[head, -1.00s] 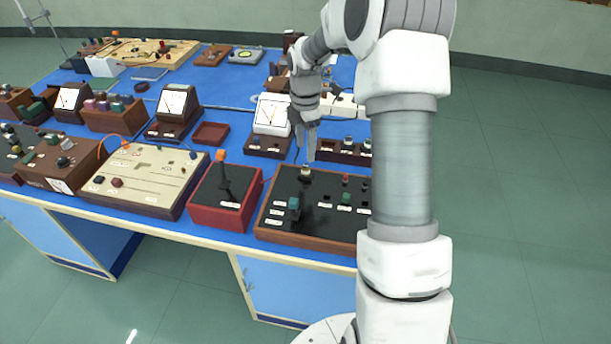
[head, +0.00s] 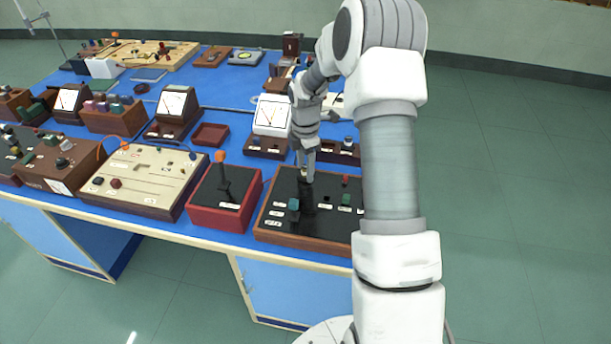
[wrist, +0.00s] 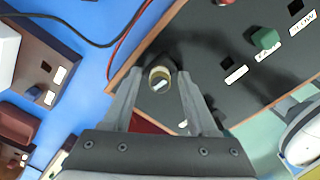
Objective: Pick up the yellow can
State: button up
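The yellow can (wrist: 160,77) is a small, pale yellow-rimmed cylinder on the dark top of a wood-edged panel (wrist: 205,45). In the wrist view it shows between the tips of my gripper (wrist: 159,82). One finger is on each side with a visible gap, so the gripper is open and not closed on it. In the head view my gripper (head: 306,176) points down at the back left part of the panel, and the can is mostly hidden by the fingers there.
A teal knob (head: 293,204) and a green knob (head: 346,199) stand on the same panel. A red box with an orange-tipped lever (head: 221,170) is just to the left. A white-faced meter (head: 271,115) stands behind. Cables (wrist: 85,38) run on the blue table.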

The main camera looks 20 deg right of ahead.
aim_at(305, 166)
grip_shut()
jog(key=shift+r, duration=0.15)
notch_tip(305, 166, up, 4)
jog(key=shift+w+r, duration=0.1)
jog(key=shift+r, duration=0.05)
jog(key=s+d+r+p, duration=0.3)
jog(key=s+d+r, duration=0.3)
jog(key=d+r, duration=0.3)
jog(key=shift+s+d+r+p, duration=0.25)
jog(key=shift+s+p, duration=0.15)
